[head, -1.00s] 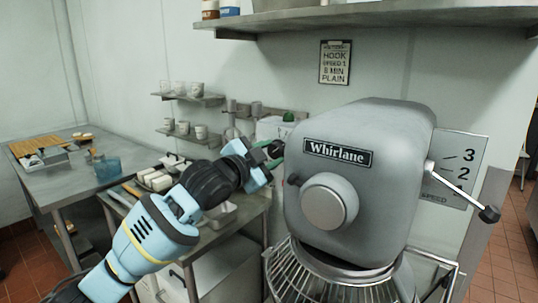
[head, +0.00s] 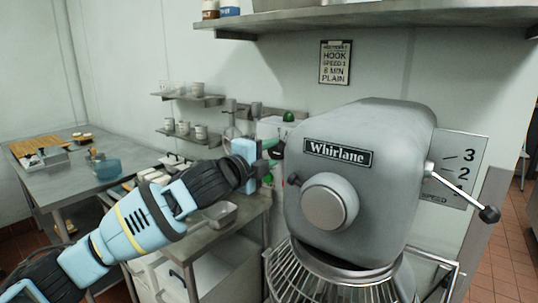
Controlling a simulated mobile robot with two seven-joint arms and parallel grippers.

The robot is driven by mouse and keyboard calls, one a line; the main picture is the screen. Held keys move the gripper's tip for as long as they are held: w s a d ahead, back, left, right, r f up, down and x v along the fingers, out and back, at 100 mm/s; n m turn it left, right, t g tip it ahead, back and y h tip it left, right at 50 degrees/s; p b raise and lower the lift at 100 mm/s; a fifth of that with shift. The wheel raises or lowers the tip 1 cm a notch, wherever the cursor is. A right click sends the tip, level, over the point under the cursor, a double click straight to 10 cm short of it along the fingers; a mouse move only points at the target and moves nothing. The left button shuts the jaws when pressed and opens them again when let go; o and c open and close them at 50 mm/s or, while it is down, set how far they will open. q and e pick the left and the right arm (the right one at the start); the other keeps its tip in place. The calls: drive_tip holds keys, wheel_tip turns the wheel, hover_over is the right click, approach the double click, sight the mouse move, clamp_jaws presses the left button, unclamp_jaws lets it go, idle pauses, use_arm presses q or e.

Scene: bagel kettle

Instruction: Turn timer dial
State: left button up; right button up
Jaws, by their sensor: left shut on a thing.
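The mixer, labelled Whirlane (head: 390,140), stands at centre right. A pale control box (head: 268,127) with a green button (head: 288,117) on it shows just left of the mixer head, partly hidden by my gripper and the mixer. My left gripper (head: 270,150) reaches in from the left, with green fingertips at the front of this box. It is shut on a small dark part there, which looks like the timer dial (head: 277,152). The dial's markings are hidden or too small to read. My right gripper is not in view.
The mixer's round hub (head: 329,201), wire bowl guard (head: 300,275) and speed lever (head: 465,195) are close to the right. A sign (head: 335,62) reads hook, speed 1, 8 min, plain. A metal pan (head: 220,214) sits on the side table below my arm.

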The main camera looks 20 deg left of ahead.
use_arm(q)
drive_tip(key=shift+m, duration=0.4)
drive_tip(key=o, duration=1)
drive_tip(key=v, duration=0.8)
